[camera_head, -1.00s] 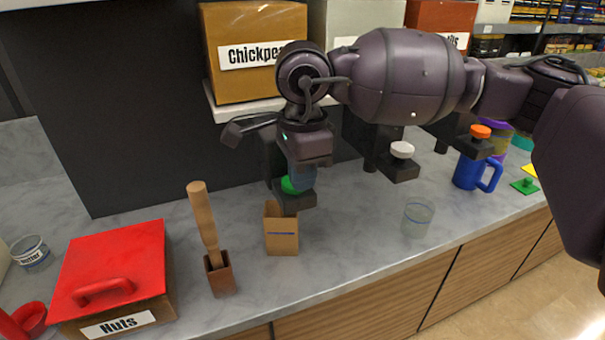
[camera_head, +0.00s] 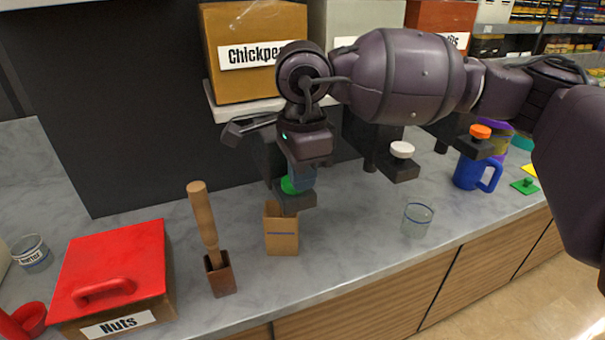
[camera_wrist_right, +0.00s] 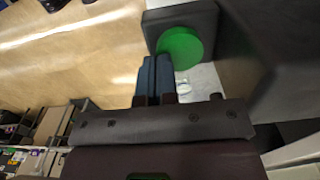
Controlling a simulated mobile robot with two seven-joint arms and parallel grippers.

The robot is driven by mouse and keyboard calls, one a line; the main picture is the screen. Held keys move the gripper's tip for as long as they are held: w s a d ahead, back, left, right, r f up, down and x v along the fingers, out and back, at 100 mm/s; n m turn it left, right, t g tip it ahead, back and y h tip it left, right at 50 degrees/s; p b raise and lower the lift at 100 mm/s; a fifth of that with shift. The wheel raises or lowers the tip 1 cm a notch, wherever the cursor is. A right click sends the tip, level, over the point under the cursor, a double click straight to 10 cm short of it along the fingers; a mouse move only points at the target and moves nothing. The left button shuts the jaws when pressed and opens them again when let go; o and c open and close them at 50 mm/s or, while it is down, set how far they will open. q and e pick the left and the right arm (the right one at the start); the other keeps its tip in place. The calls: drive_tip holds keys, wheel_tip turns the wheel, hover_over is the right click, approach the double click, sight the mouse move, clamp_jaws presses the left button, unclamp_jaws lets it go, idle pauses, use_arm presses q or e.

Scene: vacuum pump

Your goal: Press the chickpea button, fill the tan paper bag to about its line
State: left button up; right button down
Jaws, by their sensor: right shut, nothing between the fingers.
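The orange chickpea box (camera_head: 254,85) stands on a white shelf above the counter. Below it is a dark dispenser block with a green button (camera_head: 290,186); the button also shows in the right wrist view (camera_wrist_right: 183,47). My right gripper (camera_head: 302,184) is shut and empty, its fingertips right at the green button. In the right wrist view the closed blue fingers (camera_wrist_right: 156,62) overlap the button's edge; I cannot tell whether it is pressed down. The tan paper bag (camera_head: 281,236) stands upright on the counter under the block, with a blue line across its front. Its contents are hidden. My left gripper is not in view.
A wooden tool in a brown holder (camera_head: 220,275) stands left of the bag. A red-lidded nuts box (camera_head: 120,260) is at front left. A glass (camera_head: 416,221) and blue mug (camera_head: 468,172) stand to the right. White (camera_head: 402,149) and orange (camera_head: 480,131) buttons are on neighbouring blocks.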

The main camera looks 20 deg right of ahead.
drive_tip(key=shift+s+f, duration=0.1)
drive_tip(key=shift+f, duration=0.2)
idle(0.7)
drive_tip(key=shift+r, duration=0.45)
wheel_tip(320, 180, up, 4)
drive_tip(key=shift+r+p, duration=0.25)
drive_tip(key=shift+p, duration=0.65)
wheel_tip(320, 180, up, 9)
drive_tip(key=shift+b, duration=0.45)
drive_tip(key=shift+r, duration=0.1)
